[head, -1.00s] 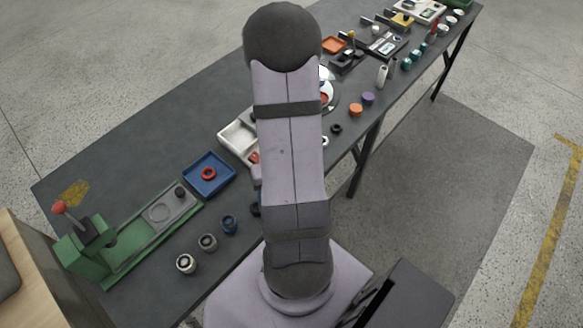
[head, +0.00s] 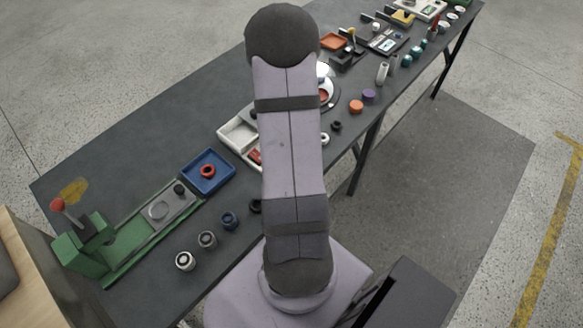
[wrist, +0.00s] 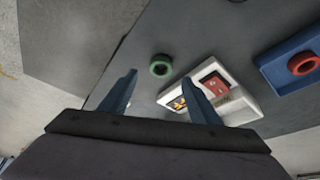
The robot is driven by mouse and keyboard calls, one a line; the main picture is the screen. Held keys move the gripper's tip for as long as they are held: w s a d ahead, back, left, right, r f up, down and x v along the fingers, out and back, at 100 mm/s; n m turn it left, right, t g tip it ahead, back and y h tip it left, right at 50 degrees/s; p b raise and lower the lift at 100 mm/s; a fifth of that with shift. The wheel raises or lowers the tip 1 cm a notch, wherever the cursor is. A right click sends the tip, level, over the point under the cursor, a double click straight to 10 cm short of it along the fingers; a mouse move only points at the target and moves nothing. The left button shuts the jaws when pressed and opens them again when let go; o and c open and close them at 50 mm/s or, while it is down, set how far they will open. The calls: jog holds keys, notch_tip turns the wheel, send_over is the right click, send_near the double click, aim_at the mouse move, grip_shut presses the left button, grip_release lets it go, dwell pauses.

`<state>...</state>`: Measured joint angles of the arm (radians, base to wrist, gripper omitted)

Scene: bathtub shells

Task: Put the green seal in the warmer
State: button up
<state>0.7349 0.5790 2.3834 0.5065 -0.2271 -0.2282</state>
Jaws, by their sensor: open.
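The green seal (wrist: 160,66) is a small ring lying on the dark bench in the wrist view. My gripper (wrist: 158,77) is open and empty, and the seal shows between and just beyond its two fingertips. They look apart, though the height between them is hard to judge. In the head view my arm hides the gripper and the seal. A round shiny device (head: 326,74) partly shows behind my arm. I cannot tell whether it is the warmer.
A white compartment tray (wrist: 244,115) with red and yellow contents lies close to the right finger. Beyond it is a blue tray (wrist: 267,63) holding a red ring (wrist: 303,63). A green lever press (head: 84,248) stands at the bench's left end. Several small cylinders line the front edge.

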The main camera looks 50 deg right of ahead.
jog(key=shift+x, duration=2.65)
jog(key=shift+a, duration=0.1)
jog(key=shift+c, duration=0.4)
jog(key=c, duration=1.1)
jog(key=shift+r, duration=0.1)
notch_tip(320, 180, up, 10)
jog(key=p, duration=0.4)
